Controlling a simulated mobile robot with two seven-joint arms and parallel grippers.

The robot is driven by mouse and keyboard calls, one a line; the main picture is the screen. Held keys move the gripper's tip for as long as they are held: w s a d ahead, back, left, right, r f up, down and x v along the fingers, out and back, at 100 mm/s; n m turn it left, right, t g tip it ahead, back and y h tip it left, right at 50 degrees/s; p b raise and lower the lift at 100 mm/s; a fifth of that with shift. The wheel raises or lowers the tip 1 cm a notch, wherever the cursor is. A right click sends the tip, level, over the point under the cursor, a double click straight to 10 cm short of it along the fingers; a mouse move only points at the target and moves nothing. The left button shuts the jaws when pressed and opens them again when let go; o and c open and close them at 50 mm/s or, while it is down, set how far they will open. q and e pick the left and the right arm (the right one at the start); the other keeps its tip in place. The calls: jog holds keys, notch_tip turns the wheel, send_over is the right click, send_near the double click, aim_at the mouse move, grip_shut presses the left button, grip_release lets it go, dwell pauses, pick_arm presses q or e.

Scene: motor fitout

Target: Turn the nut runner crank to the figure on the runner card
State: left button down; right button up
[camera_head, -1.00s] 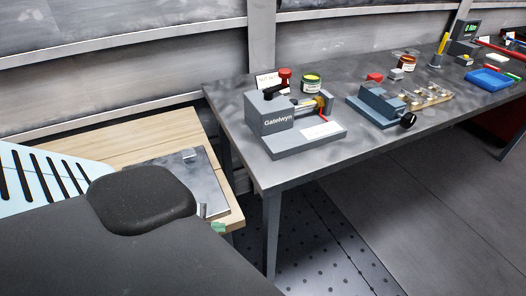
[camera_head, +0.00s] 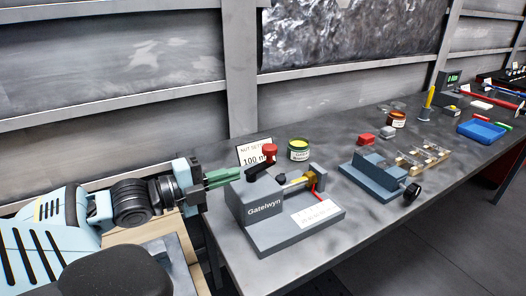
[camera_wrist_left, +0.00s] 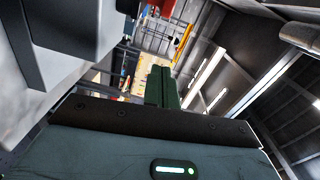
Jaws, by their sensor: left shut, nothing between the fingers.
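The grey nut runner (camera_head: 265,232), marked "Gatelwyn", stands at the near left of the bench. On its top sits a crank with a black arm (camera_head: 261,168) and a red knob (camera_head: 270,151). The white runner card (camera_head: 250,155) stands behind it and reads "NUT SETT..." and "100"; the rest is hidden by the knob. My left gripper (camera_head: 238,174) comes in from the left, its green fingers shut and empty, just left of the crank and apart from the knob. The fingers (camera_wrist_left: 162,88) also show shut in the left wrist view. My right gripper is out of view.
A yellow-lidded jar (camera_head: 298,150) stands just behind the runner. A blue-grey fixture (camera_head: 372,180) with a black knob (camera_head: 412,192) stands to the right. Further along are a red block (camera_head: 365,139), a brown jar (camera_head: 397,119) and a blue tray (camera_head: 482,130). The bench front right is clear.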

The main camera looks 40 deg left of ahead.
pick_arm(q)
jog(key=shift+b+x, duration=0.6)
jog(key=shift+x, duration=3.05)
jog(key=shift+r+x, duration=0.1)
jog(key=shift+x, duration=0.6)
jog(key=shift+r+x, duration=0.15)
jog(key=shift+x, duration=0.5)
jog(key=w+a, duration=0.2)
jog(key=shift+a+f, duration=0.35)
jog(key=shift+a, duration=0.15)
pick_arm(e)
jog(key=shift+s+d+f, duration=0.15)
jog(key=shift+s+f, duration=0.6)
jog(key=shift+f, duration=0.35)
pick_arm(q)
jog(key=shift+w, duration=0.1)
